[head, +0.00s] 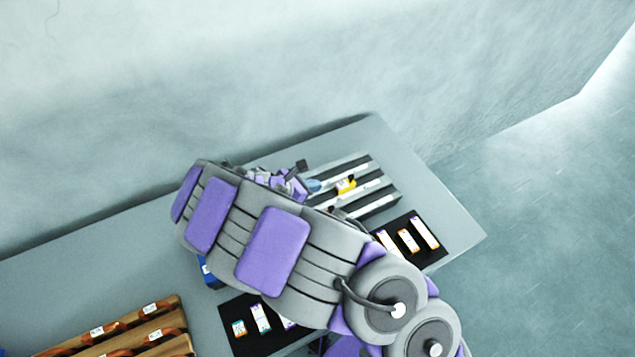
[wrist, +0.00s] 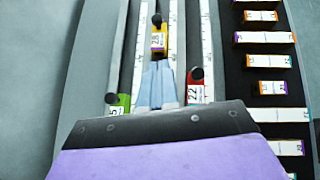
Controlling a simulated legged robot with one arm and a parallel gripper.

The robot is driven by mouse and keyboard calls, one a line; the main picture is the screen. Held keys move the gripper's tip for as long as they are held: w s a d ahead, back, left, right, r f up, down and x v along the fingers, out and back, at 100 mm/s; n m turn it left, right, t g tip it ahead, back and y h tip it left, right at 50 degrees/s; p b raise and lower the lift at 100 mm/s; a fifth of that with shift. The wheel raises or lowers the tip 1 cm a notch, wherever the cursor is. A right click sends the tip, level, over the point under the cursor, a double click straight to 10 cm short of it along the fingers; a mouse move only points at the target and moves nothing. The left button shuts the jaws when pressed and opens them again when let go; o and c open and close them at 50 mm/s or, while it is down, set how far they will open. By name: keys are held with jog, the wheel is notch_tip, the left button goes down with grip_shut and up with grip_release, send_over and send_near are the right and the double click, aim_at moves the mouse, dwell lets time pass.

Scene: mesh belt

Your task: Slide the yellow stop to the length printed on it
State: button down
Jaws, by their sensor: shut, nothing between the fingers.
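The yellow stop (wrist: 158,40) sits on the middle rail of a ruled rack, with a dark knob on top. Its white label seems to read 28, but it is small. It also shows in the head view (head: 346,186). My gripper (wrist: 157,66) is shut and empty, its pale blue fingertips just on the near side of the yellow stop; I cannot tell whether they touch it. In the head view the fingertips (head: 314,185) are left of the stop. White scales (wrist: 173,30) run along the rails; their marks are too small to read.
A green stop (wrist: 123,101) is on the left rail and a red stop (wrist: 195,93) on the right rail, either side of my fingers. A black board (wrist: 237,70) with several labelled strips lies right of the rack. Wooden racks (head: 130,330) stand at front left.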

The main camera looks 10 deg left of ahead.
jog(key=m+g+y+p, duration=0.2)
jog(key=m+g+y, duration=0.7)
jog(key=m, duration=0.6)
send_near(345, 184)
notch_tip(345, 184, up, 2)
jog(key=s+d+y, duration=0.1)
jog(key=s+d, duration=0.1)
jog(key=s, duration=0.1)
jog(key=w+d+r+m+t+y, duration=0.1)
jog(key=w+d+m+t+y, duration=0.15)
jog(key=d, duration=0.35)
jog(key=w+d+r+m+t+y, duration=0.1)
jog(key=d+m+y, duration=0.15)
jog(key=d, duration=0.25)
jog(key=shift+m+h, duration=0.3)
jog(key=x, duration=1)
jog(key=shift+s+a+f, duration=0.15)
jog(key=shift+a, duration=0.25)
jog(key=shift+s+a+f, duration=0.1)
jog(key=shift+s+a, duration=0.2)
jog(key=shift+a, duration=0.25)
jog(key=shift+s+a, duration=0.3)
jog(key=shift+a, duration=0.2)
jog(key=shift+s+a+f, duration=0.1)
jog(key=shift+a, duration=0.25)
jog(key=shift+a, duration=0.1)
